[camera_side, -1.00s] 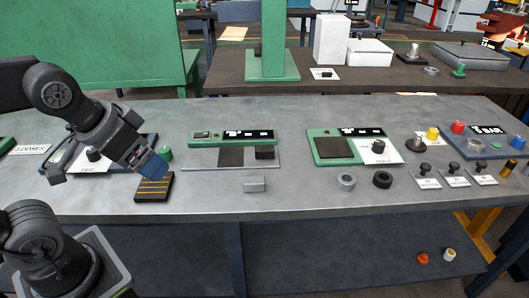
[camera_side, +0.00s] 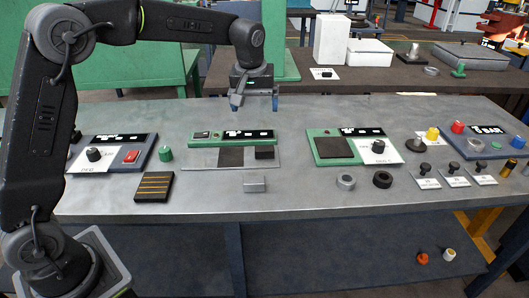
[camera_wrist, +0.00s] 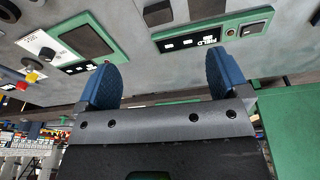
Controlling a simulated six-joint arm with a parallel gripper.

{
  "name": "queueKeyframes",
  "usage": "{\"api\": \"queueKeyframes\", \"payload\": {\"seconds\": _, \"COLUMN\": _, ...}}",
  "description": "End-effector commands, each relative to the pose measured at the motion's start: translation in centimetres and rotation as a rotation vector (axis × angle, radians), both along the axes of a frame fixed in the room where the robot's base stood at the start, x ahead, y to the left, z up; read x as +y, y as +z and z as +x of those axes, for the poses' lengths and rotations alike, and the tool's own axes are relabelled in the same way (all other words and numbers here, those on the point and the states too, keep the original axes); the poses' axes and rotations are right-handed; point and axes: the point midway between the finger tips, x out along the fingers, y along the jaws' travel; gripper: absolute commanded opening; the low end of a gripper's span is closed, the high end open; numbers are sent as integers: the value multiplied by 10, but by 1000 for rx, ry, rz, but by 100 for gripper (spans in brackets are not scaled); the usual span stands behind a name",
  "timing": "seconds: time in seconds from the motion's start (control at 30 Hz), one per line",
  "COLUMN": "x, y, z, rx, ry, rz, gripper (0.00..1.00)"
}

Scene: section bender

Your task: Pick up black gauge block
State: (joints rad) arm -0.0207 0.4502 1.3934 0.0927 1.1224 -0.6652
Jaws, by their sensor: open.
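A small black block (camera_side: 265,153), which looks like the gauge block, sits on the right end of the grey plate in front of the middle green panel. It also shows in the wrist view (camera_wrist: 157,13) at the top edge. A flat dark square pad (camera_side: 231,157) lies left of it on the same plate. My gripper (camera_side: 255,102) is raised over the back edge of the table, behind the block and apart from it. In the wrist view its two blue fingers (camera_wrist: 163,82) stand wide apart with nothing between them.
A black, gold-striped block (camera_side: 154,187) lies at front left. A grey block (camera_side: 254,185) lies in front of the plate. A green panel (camera_side: 167,155) knob is at left.

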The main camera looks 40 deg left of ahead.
Motion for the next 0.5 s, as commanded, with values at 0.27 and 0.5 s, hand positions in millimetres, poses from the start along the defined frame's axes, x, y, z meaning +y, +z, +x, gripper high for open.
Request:
{"api": "queueKeyframes", "payload": {"seconds": 0.27, "x": 7, "y": -57, "z": 50, "rx": 52, "ry": 136, "rz": 0, "gripper": 94}}
{"api": "queueKeyframes", "payload": {"seconds": 0.5, "x": 11, "y": -86, "z": 56, "rx": 61, "ry": 152, "rz": 0, "gripper": 94}}
